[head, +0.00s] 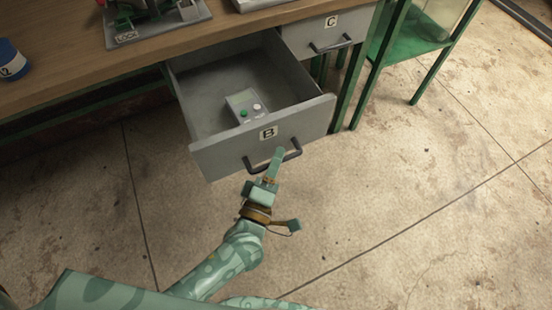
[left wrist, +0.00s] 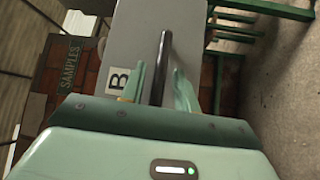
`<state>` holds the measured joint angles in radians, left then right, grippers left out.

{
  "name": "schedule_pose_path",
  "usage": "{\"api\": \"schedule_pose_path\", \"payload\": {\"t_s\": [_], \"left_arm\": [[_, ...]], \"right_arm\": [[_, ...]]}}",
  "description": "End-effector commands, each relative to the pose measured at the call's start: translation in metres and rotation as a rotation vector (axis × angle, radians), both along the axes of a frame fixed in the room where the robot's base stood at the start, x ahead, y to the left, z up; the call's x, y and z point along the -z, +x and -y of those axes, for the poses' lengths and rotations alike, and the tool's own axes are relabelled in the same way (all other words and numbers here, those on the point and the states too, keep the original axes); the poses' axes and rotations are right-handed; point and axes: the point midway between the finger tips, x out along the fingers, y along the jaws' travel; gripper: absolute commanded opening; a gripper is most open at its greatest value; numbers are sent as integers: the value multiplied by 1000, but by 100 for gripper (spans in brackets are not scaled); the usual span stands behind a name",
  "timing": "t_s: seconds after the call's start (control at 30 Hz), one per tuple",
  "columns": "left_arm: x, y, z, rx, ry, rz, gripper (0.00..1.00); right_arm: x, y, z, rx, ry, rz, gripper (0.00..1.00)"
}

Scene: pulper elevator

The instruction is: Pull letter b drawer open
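The grey drawer marked B (head: 222,158) stands far out from under the wooden table. A grey box with a green and a white button (head: 245,104) lies inside it. The drawer has a dark bar handle (head: 295,150) on its front. My left gripper (head: 277,156) is at the handle. In the left wrist view the handle (left wrist: 165,52) stands between the two fingers of the left gripper (left wrist: 163,85), with the B label (left wrist: 117,80) to the left. The fingers look apart, with gaps beside the bar. My right gripper is not in view.
Drawer C (head: 328,32) is shut, to the right of drawer B. A green metal stand (head: 412,45) is at the upper right. A blue container (head: 10,60) and a device on a grey plate (head: 160,20) are on the tabletop (head: 70,60). The floor at right is clear.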

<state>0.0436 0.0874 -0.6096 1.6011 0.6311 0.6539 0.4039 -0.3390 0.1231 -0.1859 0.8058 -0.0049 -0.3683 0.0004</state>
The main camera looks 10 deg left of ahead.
Motion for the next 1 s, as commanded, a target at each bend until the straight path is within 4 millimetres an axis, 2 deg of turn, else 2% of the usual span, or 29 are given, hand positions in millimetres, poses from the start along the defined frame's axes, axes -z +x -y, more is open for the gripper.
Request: {"api": "schedule_pose_path", "payload": {"t_s": [0.4, 0.53, 0.67, 1.0], "left_arm": [[-1, 0, 0, 0, 0, 2, 34], [1, -11, -3, 0, 0, 0, 34], [4, -37, -8, 2, 1, -1, 34], [18, -125, -25, 1, 2, -3, 34]], "right_arm": [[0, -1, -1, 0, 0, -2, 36], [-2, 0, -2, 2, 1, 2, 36], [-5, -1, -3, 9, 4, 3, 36], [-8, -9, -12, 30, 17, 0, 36]]}}
